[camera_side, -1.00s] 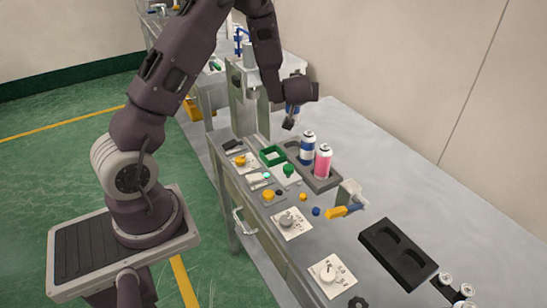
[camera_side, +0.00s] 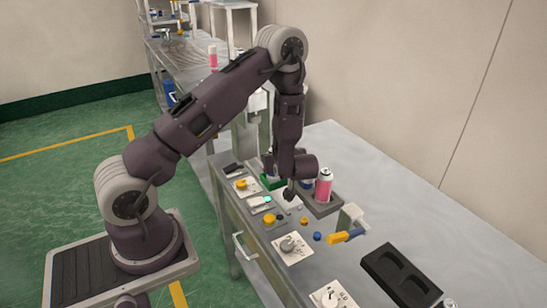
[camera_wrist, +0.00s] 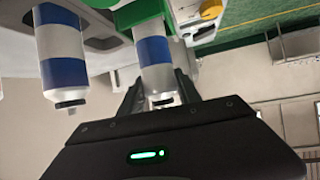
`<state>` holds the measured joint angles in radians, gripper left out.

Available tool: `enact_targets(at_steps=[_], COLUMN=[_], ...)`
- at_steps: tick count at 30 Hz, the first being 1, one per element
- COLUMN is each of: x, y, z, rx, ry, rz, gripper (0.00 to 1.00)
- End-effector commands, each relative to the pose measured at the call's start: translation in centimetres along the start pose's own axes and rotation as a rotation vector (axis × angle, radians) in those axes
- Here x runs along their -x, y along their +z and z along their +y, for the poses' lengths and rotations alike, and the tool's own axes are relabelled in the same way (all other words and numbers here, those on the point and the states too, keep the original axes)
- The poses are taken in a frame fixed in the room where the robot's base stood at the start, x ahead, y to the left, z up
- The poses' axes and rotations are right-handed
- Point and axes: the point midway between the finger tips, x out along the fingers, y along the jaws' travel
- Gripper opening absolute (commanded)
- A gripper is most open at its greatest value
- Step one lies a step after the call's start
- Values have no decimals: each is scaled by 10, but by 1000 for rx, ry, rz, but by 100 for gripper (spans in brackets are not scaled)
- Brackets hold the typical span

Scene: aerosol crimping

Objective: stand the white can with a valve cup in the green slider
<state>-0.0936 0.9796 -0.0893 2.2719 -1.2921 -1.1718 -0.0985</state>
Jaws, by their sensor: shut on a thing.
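A white can with a blue band (camera_wrist: 155,55) is between the fingers of my gripper (camera_wrist: 158,88) in the wrist view. Its valve end points toward my palm. Its far end meets the green slider (camera_wrist: 138,12) in the picture; I cannot tell whether it is seated or just above. In the side view the green slider (camera_side: 273,183) shows partly behind my gripper (camera_side: 289,192), and my arm hides the held can.
A second blue-banded white can (camera_wrist: 62,50) stands close by in the grey tray (camera_side: 322,208), beside a pink can (camera_side: 323,187). A yellow-handled tool (camera_side: 345,236) and a black two-hole holder (camera_side: 400,275) are nearer the front. The table's right side is clear.

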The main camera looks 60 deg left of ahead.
Motion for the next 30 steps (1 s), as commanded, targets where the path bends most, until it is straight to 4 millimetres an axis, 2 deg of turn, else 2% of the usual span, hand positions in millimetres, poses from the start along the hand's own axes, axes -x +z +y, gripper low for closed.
enact_targets(at_steps=[5,6,9,20,23,30], x=[-1,-2,-2,0,16,78], y=[2,3,3,-1,0,0], z=[0,0,0,0,2,2], rx=[0,0,0,0,-3,-2], ry=[0,0,0,0,5,8], rz=[1,0,0,-1,0,0], gripper=[0,42,61,62,62,62])
